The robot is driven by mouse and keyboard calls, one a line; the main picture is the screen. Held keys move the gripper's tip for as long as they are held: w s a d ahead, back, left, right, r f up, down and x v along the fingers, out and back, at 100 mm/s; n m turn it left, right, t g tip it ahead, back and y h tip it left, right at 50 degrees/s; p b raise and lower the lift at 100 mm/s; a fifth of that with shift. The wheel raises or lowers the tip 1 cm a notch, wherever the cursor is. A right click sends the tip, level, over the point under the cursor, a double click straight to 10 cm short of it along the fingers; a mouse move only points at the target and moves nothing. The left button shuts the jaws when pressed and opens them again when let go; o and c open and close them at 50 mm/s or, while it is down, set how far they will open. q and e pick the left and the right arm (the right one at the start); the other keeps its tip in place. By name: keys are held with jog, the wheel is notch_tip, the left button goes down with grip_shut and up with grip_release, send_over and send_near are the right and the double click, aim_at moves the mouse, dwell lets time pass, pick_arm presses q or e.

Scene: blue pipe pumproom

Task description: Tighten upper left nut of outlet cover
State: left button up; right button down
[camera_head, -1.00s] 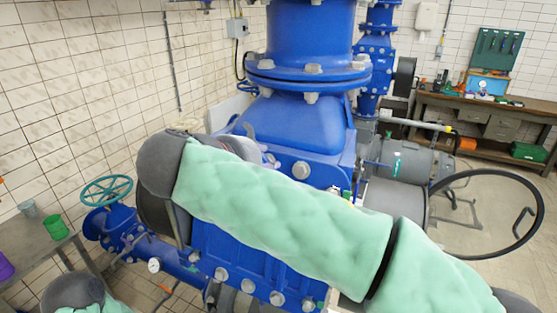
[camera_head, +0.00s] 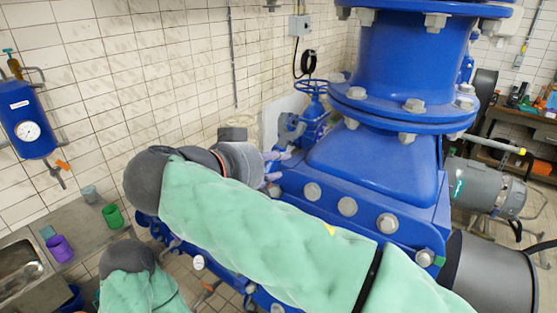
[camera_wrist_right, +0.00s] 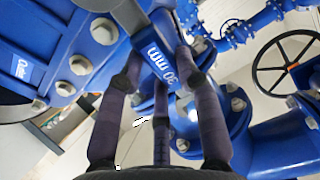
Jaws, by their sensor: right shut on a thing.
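My right gripper (camera_head: 275,168) is at the upper left edge of the big blue pump housing (camera_head: 375,160). Its fingers (camera_wrist_right: 160,80) are shut on a blue tool (camera_wrist_right: 158,62) with white "20 mm" lettering. A row of light metal nuts (camera_head: 312,190) runs along the housing's flange; several nuts (camera_wrist_right: 80,64) also show left of the tool in the wrist view. I cannot tell which is the outlet cover's upper left nut. My left gripper is out of view.
My right arm hides much of the housing's front. A blue valve with a handwheel (camera_head: 313,88) stands behind the gripper. A dark handwheel (camera_wrist_right: 285,62) is at right in the wrist view. A bench with a green cup (camera_head: 113,216) and purple cup (camera_head: 59,248) stands left.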

jog(key=shift+p+x, duration=0.3)
jog(key=shift+x, duration=1.85)
jog(key=shift+b, duration=0.85)
jog(key=shift+b+x, duration=0.65)
jog(key=shift+x, duration=0.45)
dwell(0.4)
jog(key=shift+d, duration=0.1)
